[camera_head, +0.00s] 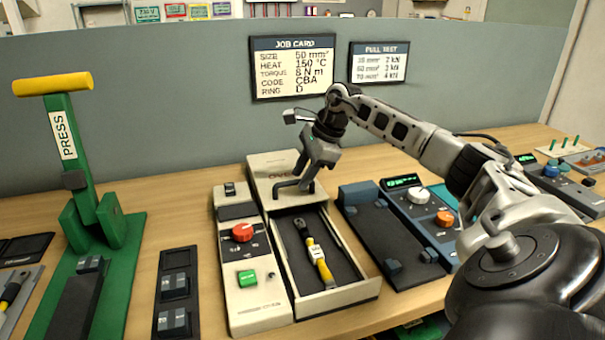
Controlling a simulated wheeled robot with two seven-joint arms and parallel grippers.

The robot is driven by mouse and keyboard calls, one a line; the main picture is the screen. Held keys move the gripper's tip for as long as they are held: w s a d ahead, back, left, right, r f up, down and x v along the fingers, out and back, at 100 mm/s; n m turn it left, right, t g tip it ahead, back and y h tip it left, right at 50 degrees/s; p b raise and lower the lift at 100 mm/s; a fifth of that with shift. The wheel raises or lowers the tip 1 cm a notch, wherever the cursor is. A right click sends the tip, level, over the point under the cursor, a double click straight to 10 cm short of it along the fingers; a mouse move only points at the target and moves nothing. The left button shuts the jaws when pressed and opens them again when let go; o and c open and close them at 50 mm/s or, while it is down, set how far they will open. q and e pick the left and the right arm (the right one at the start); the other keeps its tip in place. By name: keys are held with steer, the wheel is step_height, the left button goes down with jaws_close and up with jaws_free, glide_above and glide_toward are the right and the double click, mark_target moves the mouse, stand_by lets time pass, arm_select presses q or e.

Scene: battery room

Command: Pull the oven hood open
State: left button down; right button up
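The oven (218,262) is a cream unit with a red knob (242,232) and a green button (247,278). Its cream hood (270,163), with partly hidden lettering, stands at the back of the oven bay. The dark bar handle (284,187) is on the hood's front. In front of the hood the bay (352,293) lies uncovered, with a yellow-and-black wrench (318,260) in it. My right gripper (306,181) points down at the handle, and its fingers overlap it. I cannot tell whether they grip it. My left gripper is out of view.
A green press (110,245) with a yellow handle stands at left. A dark device (385,235) with a control unit (420,215) stands close at right. A grey partition (180,110) rises behind the bench.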

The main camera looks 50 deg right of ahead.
steer(key=v, duration=1.6)
steer(key=shift+p, duration=0.35)
steer(key=shift+f, duration=0.1)
